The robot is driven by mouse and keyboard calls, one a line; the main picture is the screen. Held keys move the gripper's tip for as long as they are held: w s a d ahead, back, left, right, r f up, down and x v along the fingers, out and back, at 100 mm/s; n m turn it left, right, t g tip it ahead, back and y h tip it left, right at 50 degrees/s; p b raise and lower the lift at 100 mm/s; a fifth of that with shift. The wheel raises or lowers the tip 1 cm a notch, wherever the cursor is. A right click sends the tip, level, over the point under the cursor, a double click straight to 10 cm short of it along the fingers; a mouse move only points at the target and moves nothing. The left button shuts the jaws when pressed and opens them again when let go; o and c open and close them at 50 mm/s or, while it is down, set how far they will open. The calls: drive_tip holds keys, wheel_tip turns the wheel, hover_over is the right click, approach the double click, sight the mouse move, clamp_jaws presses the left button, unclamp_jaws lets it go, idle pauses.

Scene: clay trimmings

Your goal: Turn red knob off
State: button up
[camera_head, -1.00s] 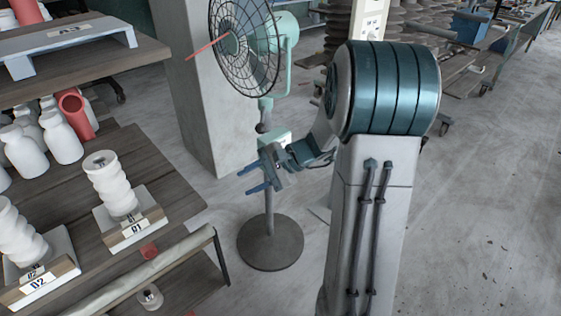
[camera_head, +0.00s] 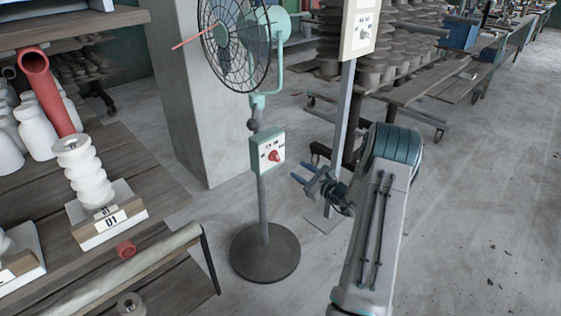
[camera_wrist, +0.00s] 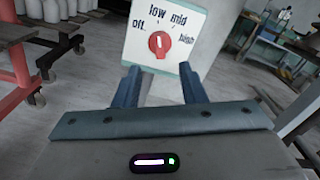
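The red knob (camera_head: 274,156) sits on a pale box with a green rim (camera_head: 267,152), on the stand of the fan (camera_head: 237,45). In the wrist view the red knob (camera_wrist: 159,43) is on a white panel (camera_wrist: 165,25) marked off, low, mid and high. Its pale mark stands about upright, between low and mid. My gripper (camera_head: 300,172) is to the right of the box and a little lower in the head view. In the wrist view my gripper (camera_wrist: 160,73) has its two blue fingers apart with nothing between them, short of the knob.
A grey post with another switch panel (camera_head: 360,28) stands behind and right of the fan. A pillar (camera_head: 200,120) is behind the fan. A wooden bench (camera_head: 160,190) with white insulators is at left.

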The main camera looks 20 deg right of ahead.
sight(277, 157)
drive_tip(key=b+x, duration=0.1)
drive_tip(key=x, duration=0.9)
drive_tip(key=shift+w+a, duration=0.15)
drive_tip(key=shift+w, duration=0.1)
clamp_jaws()
